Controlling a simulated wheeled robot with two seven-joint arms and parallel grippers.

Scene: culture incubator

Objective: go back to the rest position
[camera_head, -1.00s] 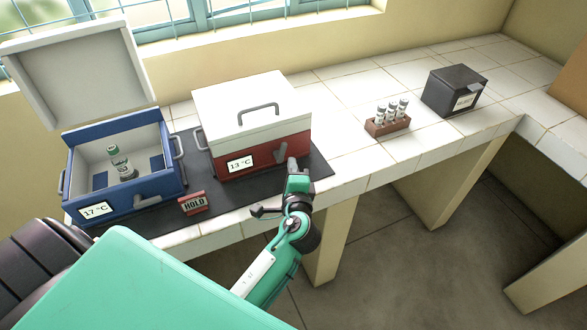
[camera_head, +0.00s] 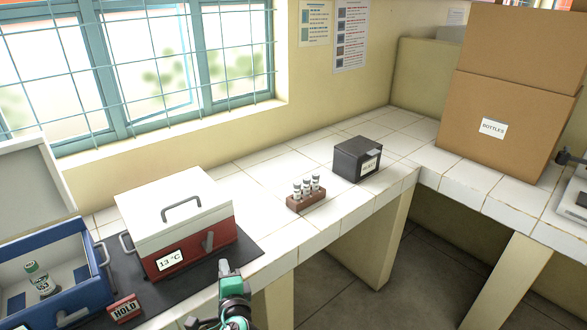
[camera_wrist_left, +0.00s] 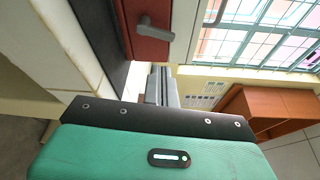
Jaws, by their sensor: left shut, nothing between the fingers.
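My left gripper (camera_head: 229,268) is at the bottom of the head view, in front of the red and white incubator box (camera_head: 185,256). Its fingers look shut and empty, just right of the box's grey latch (camera_head: 208,241). In the left wrist view the fingers (camera_wrist_left: 160,85) are together, and the latch (camera_wrist_left: 153,29) shows above them, apart from them. The box's white lid is down, and its label reads 13 °C. My right gripper is not in view.
A blue box (camera_head: 80,292) with its lid up holds a green-capped bottle (camera_head: 40,280). A HOLD sign (camera_head: 124,308) stands by the dark mat. A vial rack (camera_head: 308,202), a black box (camera_head: 357,160) and large cartons (camera_head: 500,150) stand along the tiled counter. Counter between them is clear.

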